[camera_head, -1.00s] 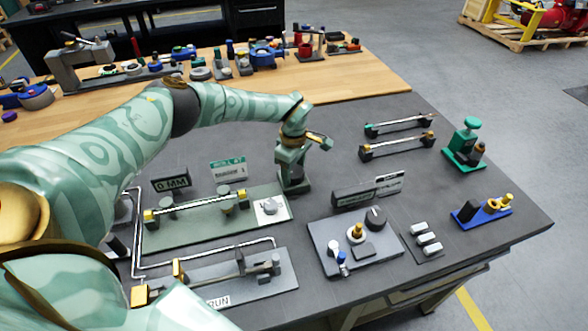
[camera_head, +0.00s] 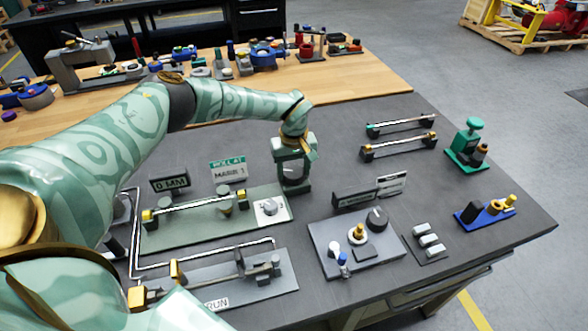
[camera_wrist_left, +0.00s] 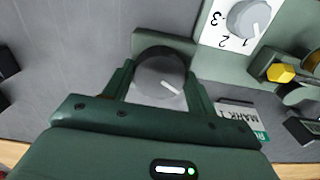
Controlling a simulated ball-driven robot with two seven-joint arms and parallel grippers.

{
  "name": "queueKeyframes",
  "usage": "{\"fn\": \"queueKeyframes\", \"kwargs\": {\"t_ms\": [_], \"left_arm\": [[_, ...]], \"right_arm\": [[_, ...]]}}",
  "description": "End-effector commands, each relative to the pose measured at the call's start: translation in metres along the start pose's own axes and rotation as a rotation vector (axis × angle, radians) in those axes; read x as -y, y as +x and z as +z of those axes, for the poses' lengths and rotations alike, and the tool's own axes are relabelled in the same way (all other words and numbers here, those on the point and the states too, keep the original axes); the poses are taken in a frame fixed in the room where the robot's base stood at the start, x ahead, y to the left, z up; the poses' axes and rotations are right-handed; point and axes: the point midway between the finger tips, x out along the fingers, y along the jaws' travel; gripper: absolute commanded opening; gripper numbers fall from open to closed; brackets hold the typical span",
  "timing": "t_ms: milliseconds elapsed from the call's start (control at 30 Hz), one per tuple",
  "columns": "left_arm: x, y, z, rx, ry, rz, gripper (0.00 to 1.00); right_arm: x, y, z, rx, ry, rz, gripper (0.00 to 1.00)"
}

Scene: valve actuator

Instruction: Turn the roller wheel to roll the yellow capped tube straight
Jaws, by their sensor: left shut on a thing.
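The yellow capped tube (camera_head: 187,206) lies across the rollers of a grey-green stand (camera_head: 212,230). One of its yellow caps (camera_wrist_left: 279,73) shows at the right of the left wrist view. The roller wheel (camera_wrist_left: 160,77), a grey round knob with a white line, stands by the stand's far right corner. My left gripper (camera_head: 293,172) points down there, its fingers shut on the wheel's two sides. It fills the lower part of the left wrist view (camera_wrist_left: 158,92). The fingers hide part of the wheel in the head view. My right gripper is not in view.
A white dial plate (camera_head: 270,212) numbered 1 to 3 sits beside the wheel. Signs read "0 MM" (camera_head: 170,183) and "ROLL AT MARK 1" (camera_head: 228,170). A bent-rod fixture (camera_head: 222,285) is in front, and a knob panel (camera_head: 357,247) to the right. The mat beyond the gripper is clear.

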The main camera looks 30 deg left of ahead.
Motion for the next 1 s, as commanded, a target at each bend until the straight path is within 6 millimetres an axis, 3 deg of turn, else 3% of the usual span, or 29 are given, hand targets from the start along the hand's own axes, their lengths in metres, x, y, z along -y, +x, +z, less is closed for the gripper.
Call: {"fn": "queueKeyframes", "kwargs": {"t_ms": [600, 633, 700, 1000], "left_arm": [[-0.0012, -0.0029, -0.0025, -0.007, 0.039, 0.006, 0.34], [-0.0012, -0.0028, -0.0025, -0.006, 0.039, 0.006, 0.65], [-0.001, -0.0024, -0.0022, -0.005, 0.038, 0.005, 0.79], [-0.0005, -0.0033, -0.001, -0.003, 0.039, 0.002, 0.79]], "right_arm": [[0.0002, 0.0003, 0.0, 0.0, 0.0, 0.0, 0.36], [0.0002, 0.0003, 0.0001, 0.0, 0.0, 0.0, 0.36], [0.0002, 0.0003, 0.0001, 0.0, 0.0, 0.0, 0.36], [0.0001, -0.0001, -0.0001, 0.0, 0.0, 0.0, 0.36]]}}
